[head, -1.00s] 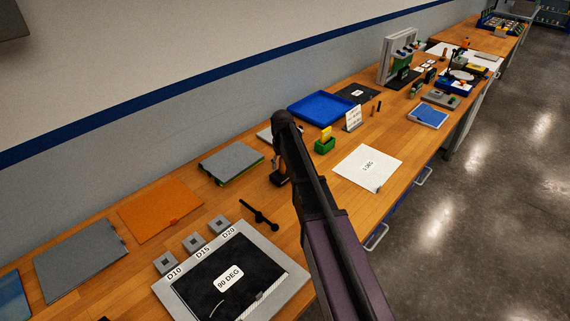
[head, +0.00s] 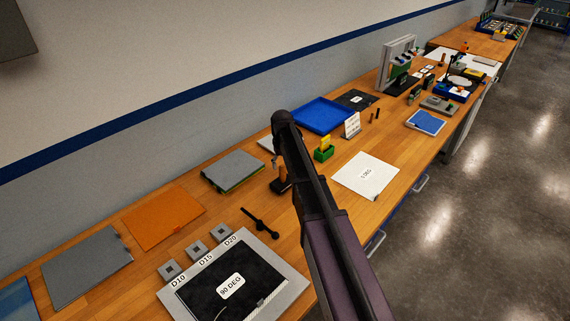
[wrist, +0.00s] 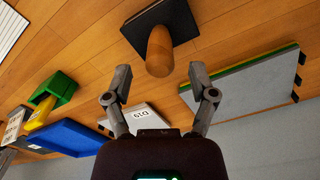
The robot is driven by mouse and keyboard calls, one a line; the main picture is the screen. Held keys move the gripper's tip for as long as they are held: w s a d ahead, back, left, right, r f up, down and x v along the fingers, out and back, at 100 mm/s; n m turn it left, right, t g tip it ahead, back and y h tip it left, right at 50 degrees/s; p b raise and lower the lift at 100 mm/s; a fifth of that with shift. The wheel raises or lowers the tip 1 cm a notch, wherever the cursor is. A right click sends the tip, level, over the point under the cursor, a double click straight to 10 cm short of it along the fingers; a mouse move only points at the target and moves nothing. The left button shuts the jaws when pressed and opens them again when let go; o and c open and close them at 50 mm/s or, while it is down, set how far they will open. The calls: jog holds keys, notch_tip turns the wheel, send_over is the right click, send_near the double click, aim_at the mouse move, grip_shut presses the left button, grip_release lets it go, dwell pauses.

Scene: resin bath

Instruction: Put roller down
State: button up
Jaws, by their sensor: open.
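A wooden-handled tool (wrist: 160,48), which I take to be the roller, stands with its black square base (wrist: 183,24) on the bench in the wrist view. In the head view it shows beside my arm as a dark shape with a brown handle (head: 284,174). My gripper (wrist: 160,78) is open, with a finger on either side below the handle's end in the picture. Nothing is held between the fingers. In the head view my arm hides the gripper and part of the tool.
A grey-topped stack (head: 233,168) lies left of the tool, with a black rod (head: 260,222) nearer. A framed black panel (head: 195,318) marked 90 DEG lies in front. A green holder (head: 323,154), a blue tray (head: 318,127) and a white sheet (head: 372,190) are to the right.

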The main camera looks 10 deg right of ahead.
jog(key=shift+r+p, duration=3.65)
jog(key=shift+r, duration=0.3)
jog(key=shift+s, duration=0.55)
jog(key=s+d+m, duration=0.1)
jog(key=s, duration=2.7)
jog(key=shift+m, duration=0.4)
jog(key=shift+s, duration=0.1)
notch_tip(320, 180, down, 5)
jog(key=b, duration=0.5)
